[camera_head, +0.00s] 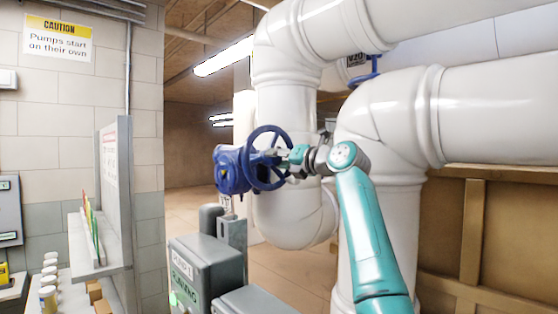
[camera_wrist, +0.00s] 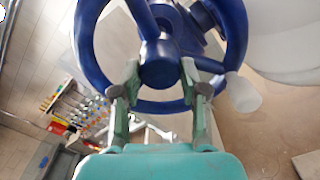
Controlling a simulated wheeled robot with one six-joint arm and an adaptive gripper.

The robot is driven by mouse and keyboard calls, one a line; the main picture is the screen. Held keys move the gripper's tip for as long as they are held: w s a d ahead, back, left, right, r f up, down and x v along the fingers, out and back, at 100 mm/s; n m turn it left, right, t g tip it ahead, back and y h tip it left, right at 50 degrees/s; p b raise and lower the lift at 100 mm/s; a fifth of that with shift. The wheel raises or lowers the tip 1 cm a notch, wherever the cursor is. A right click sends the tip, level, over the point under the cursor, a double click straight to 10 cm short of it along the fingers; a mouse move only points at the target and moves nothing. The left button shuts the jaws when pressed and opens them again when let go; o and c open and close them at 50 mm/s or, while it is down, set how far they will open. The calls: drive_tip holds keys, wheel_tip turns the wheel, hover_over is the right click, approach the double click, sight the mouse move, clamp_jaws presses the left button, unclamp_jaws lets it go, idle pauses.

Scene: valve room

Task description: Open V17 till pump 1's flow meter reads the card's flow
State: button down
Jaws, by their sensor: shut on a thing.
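A blue handwheel (camera_head: 267,157) on a blue valve body (camera_head: 230,170) stands in front of the white pipes. No label naming it V17 is readable. My gripper (camera_head: 298,155) reaches it from the right. In the wrist view my gripper (camera_wrist: 160,78) has its two fingers on either side of the hub of the handwheel (camera_wrist: 232,40), shut on the wheel; the exact contact is hard to see. A grey-green box (camera_head: 203,262) below carries a small pump sign and the word RUNNING. I can make out no flow meter reading and no card's flow figure.
Thick white pipes (camera_head: 400,120) stand close behind and right of my arm. Another blue handwheel (camera_head: 366,75) sits higher, by a tag that seems to read V20.

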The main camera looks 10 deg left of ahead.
drive_tip(key=shift+f, duration=0.15)
drive_tip(key=c, duration=0.6)
unclamp_jaws()
drive_tip(key=shift+s+d, duration=0.1)
drive_tip(key=shift+d, duration=0.1)
drive_tip(key=v, duration=1.1)
drive_tip(key=shift+s+d, duration=0.15)
drive_tip(key=shift+s, duration=0.05)
